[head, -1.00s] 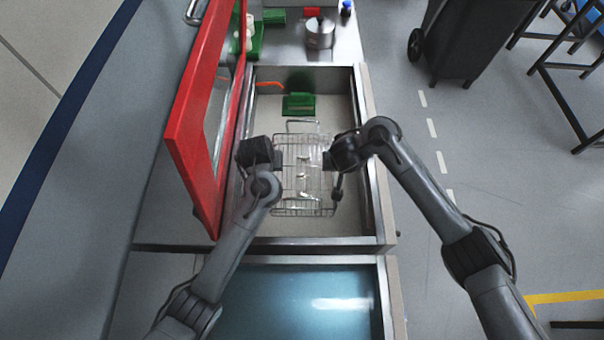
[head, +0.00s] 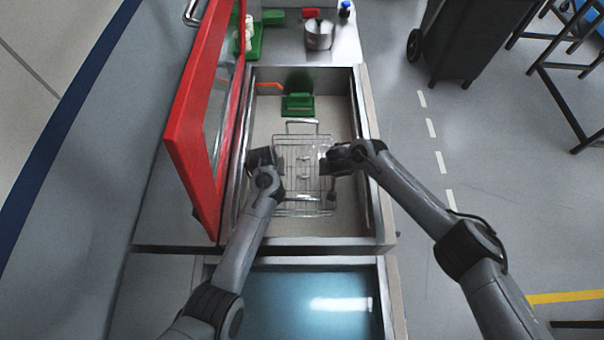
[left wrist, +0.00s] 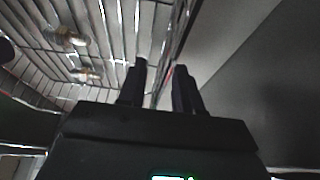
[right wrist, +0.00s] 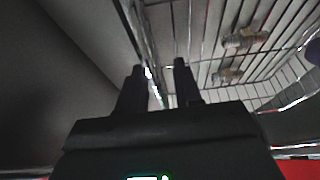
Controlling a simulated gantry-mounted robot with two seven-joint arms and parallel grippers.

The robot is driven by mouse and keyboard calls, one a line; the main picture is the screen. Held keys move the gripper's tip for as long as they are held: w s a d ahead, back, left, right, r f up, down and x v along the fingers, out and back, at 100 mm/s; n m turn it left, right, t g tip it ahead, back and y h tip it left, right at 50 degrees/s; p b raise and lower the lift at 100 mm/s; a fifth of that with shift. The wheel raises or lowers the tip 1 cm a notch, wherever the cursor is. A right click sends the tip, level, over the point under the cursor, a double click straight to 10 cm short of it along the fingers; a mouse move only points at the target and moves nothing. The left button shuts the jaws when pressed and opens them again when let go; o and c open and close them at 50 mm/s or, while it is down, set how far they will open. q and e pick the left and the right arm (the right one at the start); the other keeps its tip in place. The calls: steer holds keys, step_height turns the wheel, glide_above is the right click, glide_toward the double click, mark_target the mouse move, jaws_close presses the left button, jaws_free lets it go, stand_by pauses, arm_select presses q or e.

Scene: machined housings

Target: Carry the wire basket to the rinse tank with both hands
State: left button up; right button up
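The wire basket (head: 318,212) sits in the upper, dry-looking basin with small metal parts inside. The tank of blue liquid (head: 275,300), which I take for the rinse tank, is at the bottom of the head view. My left gripper (head: 277,162) is at the basket's left side. In the left wrist view its fingers (left wrist: 160,85) are apart, with the basket's side wire between or just beyond them. My right gripper (head: 325,164) is at the right side. In the right wrist view its fingers (right wrist: 158,83) are also apart, along the side wire (right wrist: 140,40). Neither visibly pinches the wire.
A red-framed lid (head: 190,130) stands open along the basin's left side. A green block (head: 298,104) and an orange hook (head: 269,85) are at the basin's far end. A metal rim (head: 310,243) separates basin and tank. A metal pot (head: 319,34) stands beyond.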

arm_select(q)
steer(key=shift+f, duration=0.25)
arm_select(e)
steer(key=shift+w+f, duration=0.1)
steer(key=shift+f, duration=0.15)
arm_select(q)
jaws_close()
arm_select(e)
jaws_close()
arm_select(q)
steer(key=shift+w+r, duration=0.1)
